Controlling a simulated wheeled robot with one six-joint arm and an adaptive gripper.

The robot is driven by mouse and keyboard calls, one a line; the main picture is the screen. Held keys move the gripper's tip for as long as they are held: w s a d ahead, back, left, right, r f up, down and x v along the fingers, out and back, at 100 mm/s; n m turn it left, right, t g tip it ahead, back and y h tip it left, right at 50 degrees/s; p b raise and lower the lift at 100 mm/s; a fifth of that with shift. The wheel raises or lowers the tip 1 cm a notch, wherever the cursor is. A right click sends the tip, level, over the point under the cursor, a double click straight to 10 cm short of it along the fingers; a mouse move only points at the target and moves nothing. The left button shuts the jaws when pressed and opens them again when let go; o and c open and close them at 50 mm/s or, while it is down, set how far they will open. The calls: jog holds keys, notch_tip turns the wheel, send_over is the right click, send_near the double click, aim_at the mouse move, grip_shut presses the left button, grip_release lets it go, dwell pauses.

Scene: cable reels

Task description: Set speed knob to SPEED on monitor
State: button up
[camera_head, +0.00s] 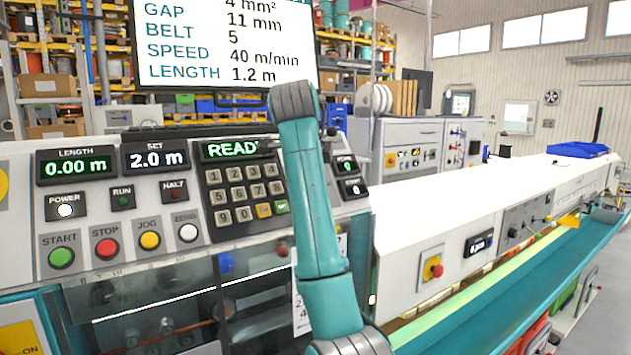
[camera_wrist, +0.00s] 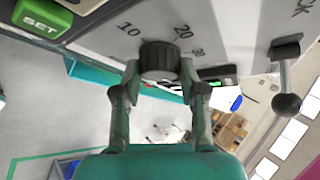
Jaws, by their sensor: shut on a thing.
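The monitor (camera_head: 200,45) at the top of the head view reads SPEED 40 m/min, with GAP 11 mm, BELT 5 and LENGTH 1.2 m. The black ribbed speed knob (camera_wrist: 159,58) sits on the light panel in the wrist view, with scale marks 10 and 20 beside it and a further, unclear number at its right. My gripper (camera_wrist: 160,72) is shut on the knob, one finger at each side. The knob's pointer cannot be made out. In the head view my teal arm hides the knob and the gripper.
A black lever (camera_wrist: 286,85) with a ball end stands right of the knob. The green SET key (camera_wrist: 42,18) is at the upper left. In the head view, the keypad (camera_head: 246,190) and START button (camera_head: 61,257) lie left of my arm. A long white machine bed (camera_head: 440,225) extends right.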

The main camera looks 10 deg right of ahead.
jog(key=shift+w+m+g, duration=0.1)
jog(key=shift+m+g, duration=0.3)
jog(key=shift+m, duration=0.2)
jog(key=shift+y, duration=0.3)
jog(key=o, duration=1.1)
jog(key=shift+o, duration=0.2)
